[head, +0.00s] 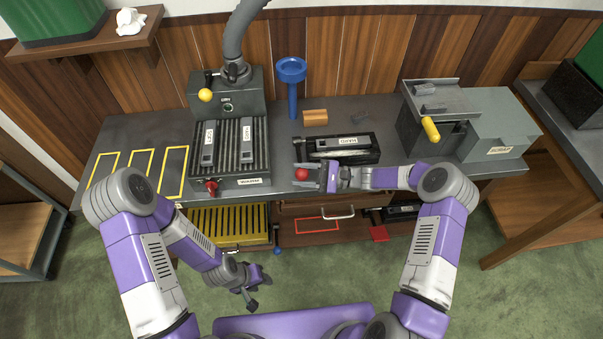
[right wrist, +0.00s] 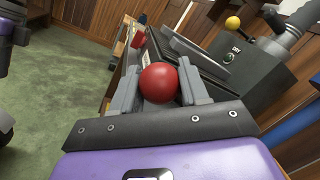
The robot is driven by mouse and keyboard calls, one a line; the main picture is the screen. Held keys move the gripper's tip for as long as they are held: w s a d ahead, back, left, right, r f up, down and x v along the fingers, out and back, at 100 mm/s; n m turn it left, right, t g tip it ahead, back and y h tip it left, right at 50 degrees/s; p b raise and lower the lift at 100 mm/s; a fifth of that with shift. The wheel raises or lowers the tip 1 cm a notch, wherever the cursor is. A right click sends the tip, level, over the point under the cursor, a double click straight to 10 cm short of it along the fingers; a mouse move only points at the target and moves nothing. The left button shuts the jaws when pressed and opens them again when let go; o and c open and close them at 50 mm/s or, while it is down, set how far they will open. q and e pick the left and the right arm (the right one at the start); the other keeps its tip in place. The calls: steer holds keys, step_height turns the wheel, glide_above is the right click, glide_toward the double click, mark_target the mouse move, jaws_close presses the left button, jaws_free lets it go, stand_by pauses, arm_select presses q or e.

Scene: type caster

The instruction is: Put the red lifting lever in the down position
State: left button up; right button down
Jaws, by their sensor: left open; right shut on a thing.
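A red ball knob (head: 301,174), which looks like the end of the red lifting lever, sits at the bench's front edge. It also shows large in the right wrist view (right wrist: 159,82). My right gripper (head: 308,176) is shut on this knob, with a finger on each side of it. The lever's shaft is hidden, so I cannot tell its angle. My left gripper (head: 255,293) is open and empty, low in front of the bench and away from the lever. A second red knob (head: 212,187) stands at the front of the ribbed warming plate (head: 258,165).
A black mould box (head: 355,158) lies just behind my right gripper. A grey machine with a yellow handle (head: 430,128) stands at the right. A dryer with a yellow knob (head: 205,95) and a blue funnel stand (head: 291,70) are at the back. A yellow ribbed drawer (head: 230,224) is below.

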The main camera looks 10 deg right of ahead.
steer(key=c, duration=0.6)
jaws_free()
steer(key=d, duration=0.5)
steer(key=s+d, duration=0.1)
steer(key=d, duration=0.1)
steer(key=shift+d+f, duration=0.3)
steer(key=shift+f, duration=0.1)
steer(key=shift+c, duration=0.4)
